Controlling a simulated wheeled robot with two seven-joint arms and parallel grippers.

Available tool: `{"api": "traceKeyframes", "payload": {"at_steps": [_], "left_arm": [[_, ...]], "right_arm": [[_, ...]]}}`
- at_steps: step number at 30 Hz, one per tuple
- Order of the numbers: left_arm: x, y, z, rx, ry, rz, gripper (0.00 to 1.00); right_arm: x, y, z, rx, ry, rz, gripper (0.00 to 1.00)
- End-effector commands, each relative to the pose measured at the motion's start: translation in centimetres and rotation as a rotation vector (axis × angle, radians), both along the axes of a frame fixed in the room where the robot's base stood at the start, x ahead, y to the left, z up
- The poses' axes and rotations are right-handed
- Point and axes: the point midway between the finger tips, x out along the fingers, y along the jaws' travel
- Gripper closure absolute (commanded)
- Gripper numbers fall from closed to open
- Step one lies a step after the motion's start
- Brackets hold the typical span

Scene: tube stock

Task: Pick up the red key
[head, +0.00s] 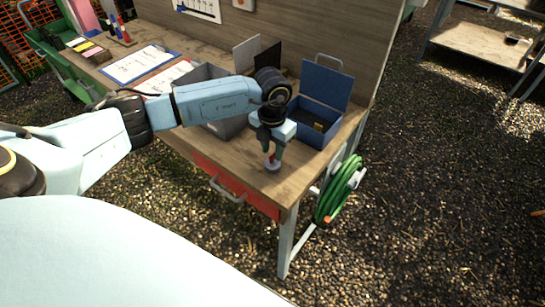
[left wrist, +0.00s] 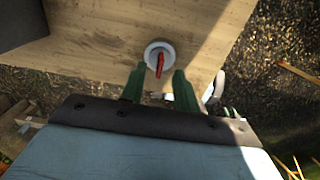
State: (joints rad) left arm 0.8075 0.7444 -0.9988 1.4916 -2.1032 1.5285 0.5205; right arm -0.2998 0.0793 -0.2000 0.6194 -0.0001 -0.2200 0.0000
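The red key (left wrist: 160,65) shows as a small red strip over a round white dish (left wrist: 158,46) near the table's corner. In the head view the key is a small red patch (head: 271,157) just above the dish (head: 273,167). My left gripper (head: 273,150) points down over the dish. In the left wrist view its two green fingers (left wrist: 159,72) are apart, one on each side of the key's near end, with gaps visible. I cannot tell the exact height between fingertips and key. My right gripper is not in view.
An open blue box (head: 315,126) stands right of my gripper, and a grey bin (head: 224,122) stands behind my left arm. A red drawer (head: 232,188) is under the table's front edge. A green hose reel (head: 338,190) hangs at the table's right end.

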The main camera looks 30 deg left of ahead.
Motion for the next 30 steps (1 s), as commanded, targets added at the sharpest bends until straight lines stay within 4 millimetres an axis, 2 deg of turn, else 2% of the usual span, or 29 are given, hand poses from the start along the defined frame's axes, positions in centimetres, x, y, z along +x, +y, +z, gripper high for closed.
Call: {"api": "traceKeyframes", "payload": {"at_steps": [3, 6, 14, 21, 30], "left_arm": [[0.2, 0.0, -1.7, -0.001, 0.003, 0.001, 0.69], [0.2, 0.0, -2.5, -0.001, 0.001, 0.000, 0.69], [0.2, 0.1, -2.7, -0.001, 0.000, -0.001, 0.69], [0.2, 0.1, -2.7, -0.001, 0.000, 0.000, 1.00], [0.2, 0.1, -2.6, -0.001, -0.001, 0.000, 1.00]], "right_arm": [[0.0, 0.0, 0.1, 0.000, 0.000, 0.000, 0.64], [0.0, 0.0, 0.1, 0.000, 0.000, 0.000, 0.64], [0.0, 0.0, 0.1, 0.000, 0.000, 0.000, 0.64], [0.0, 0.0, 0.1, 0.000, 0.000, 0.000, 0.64], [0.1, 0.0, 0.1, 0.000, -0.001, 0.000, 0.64]]}}
